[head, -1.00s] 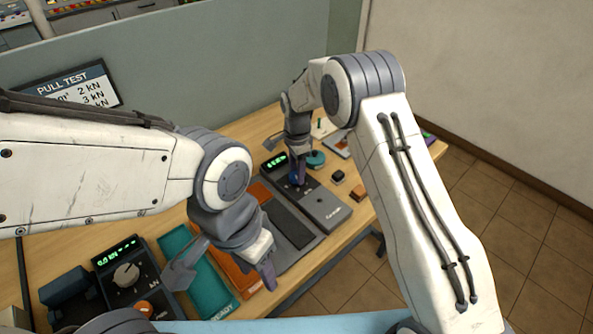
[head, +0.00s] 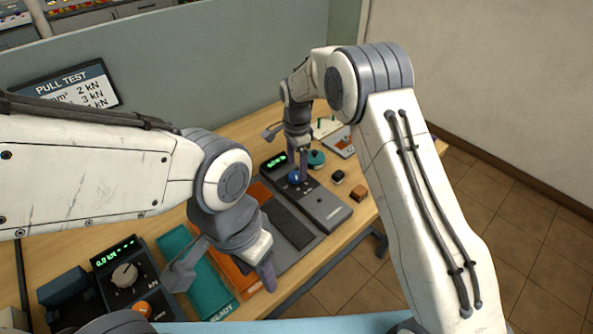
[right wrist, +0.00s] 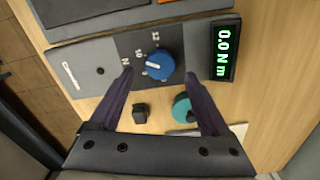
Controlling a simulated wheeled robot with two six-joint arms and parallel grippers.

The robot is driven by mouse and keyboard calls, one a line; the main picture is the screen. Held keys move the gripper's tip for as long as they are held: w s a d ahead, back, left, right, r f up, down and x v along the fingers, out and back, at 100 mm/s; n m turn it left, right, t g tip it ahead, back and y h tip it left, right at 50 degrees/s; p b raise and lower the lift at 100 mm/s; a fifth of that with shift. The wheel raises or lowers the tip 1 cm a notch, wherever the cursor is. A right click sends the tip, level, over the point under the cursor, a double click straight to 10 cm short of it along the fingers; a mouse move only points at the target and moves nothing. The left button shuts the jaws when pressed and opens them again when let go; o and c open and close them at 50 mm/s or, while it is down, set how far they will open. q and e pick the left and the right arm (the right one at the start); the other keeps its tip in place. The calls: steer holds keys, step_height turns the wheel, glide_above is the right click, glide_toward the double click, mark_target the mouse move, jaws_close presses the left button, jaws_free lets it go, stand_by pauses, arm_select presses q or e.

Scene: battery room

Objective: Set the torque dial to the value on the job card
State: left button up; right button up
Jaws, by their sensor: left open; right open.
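The torque dial is a blue knob (right wrist: 154,67) with a white pointer mark, on a dark grey tester. The tester's green display (right wrist: 223,52) reads 0.0 N m. My right gripper (right wrist: 159,72) is open, with its fingertips on either side of the knob; I cannot tell if they touch it. The knob (head: 296,177) also shows in the head view, partly behind my right gripper (head: 299,171). My left gripper (head: 265,266) is open and empty above the bench's front edge, near the orange tray. I cannot make out a job card for torque.
A second device with a grey knob (head: 125,275) and green display stands at front left. A teal READY tray (head: 205,290) lies beside it. Near the tester are a teal round object (head: 316,159), a black block (head: 338,176) and an orange-brown block (head: 358,193). A PULL TEST board (head: 70,85) stands behind.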

mark_target(296, 175)
step_height(296, 175, up, 8)
steer(key=b, duration=0.1)
stand_by(0.4)
steer(key=s+a+r+n, duration=0.25)
steer(key=s+n, duration=0.25)
steer(key=s, duration=0.4)
steer(key=s+a+r+n, duration=0.1)
steer(key=s+r+n, duration=0.35)
steer(key=s, duration=0.45)
steer(key=s+d+f+n, duration=0.1)
steer(key=s+d+n, duration=0.1)
steer(key=s+n, duration=0.3)
steer(key=s+d+f+n+y, duration=0.1)
steer(key=s+n, duration=0.5)
steer(key=s, duration=0.7)
steer(key=shift+s+d+f, duration=0.35)
steer(key=shift+d+f, duration=0.2)
steer(key=shift+d, duration=0.25)
